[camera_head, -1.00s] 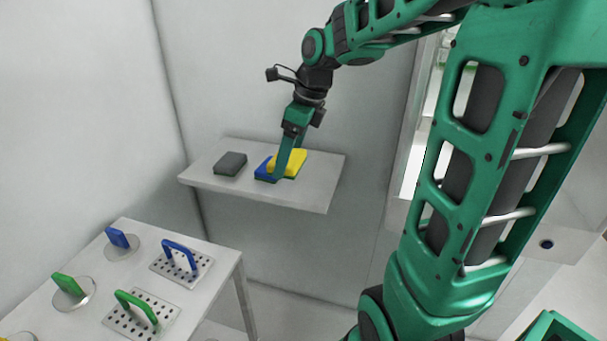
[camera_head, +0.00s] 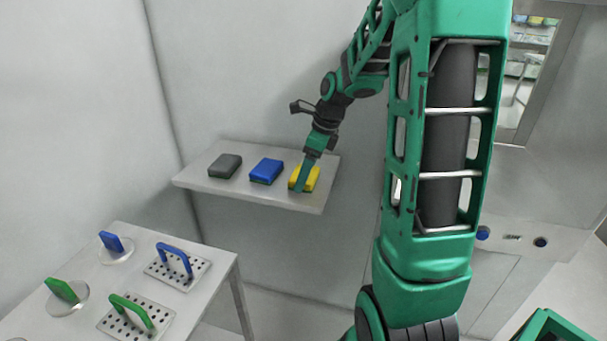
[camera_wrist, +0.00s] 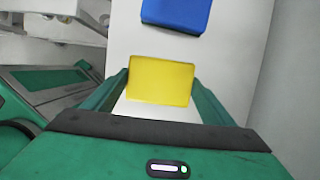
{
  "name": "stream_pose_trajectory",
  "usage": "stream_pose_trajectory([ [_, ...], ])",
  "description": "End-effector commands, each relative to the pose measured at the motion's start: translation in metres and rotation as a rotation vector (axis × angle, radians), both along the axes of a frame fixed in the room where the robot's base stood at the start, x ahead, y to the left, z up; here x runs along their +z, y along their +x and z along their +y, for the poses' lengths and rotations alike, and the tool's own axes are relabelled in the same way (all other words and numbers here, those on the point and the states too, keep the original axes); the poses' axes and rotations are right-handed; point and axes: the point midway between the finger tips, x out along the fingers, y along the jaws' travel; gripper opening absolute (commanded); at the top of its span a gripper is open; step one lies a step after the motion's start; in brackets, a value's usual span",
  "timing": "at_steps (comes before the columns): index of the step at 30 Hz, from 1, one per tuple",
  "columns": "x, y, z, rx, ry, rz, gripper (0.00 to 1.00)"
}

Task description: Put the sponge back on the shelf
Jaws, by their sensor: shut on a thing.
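The yellow sponge (camera_head: 311,178) is at the right end of the white wall shelf (camera_head: 235,190). My gripper (camera_head: 301,182) is shut on it, with a finger across its front in the head view. In the wrist view the yellow sponge (camera_wrist: 160,81) lies between the two green fingers, with the shelf surface (camera_wrist: 225,45) behind it. It appears at or just above the shelf; I cannot tell whether it touches. A blue sponge (camera_head: 266,171) sits left of it, apart from it, and also shows in the wrist view (camera_wrist: 176,14). A grey sponge (camera_head: 225,166) sits farther left.
A white table (camera_head: 215,268) stands at the lower left. It holds blue-handled and green-handled perforated plates (camera_head: 178,268) and round discs (camera_head: 66,299). A wall stands close behind the shelf. The shelf's front strip is bare.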

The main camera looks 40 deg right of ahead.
Motion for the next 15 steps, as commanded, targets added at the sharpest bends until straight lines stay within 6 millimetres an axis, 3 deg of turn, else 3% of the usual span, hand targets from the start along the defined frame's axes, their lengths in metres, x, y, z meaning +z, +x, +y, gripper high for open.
stream_pose_trajectory([
  [11,-0.0055,-0.0001,-0.0011,-0.001,-0.001,0.0,0.53],
  [12,-0.005,-0.0001,-0.0013,-0.002,-0.001,-0.001,0.87],
  [13,-0.0048,-0.0001,-0.0014,-0.002,-0.001,-0.001,0.94],
  [15,-0.0048,-0.0002,-0.0017,-0.002,-0.001,-0.001,0.96],
])
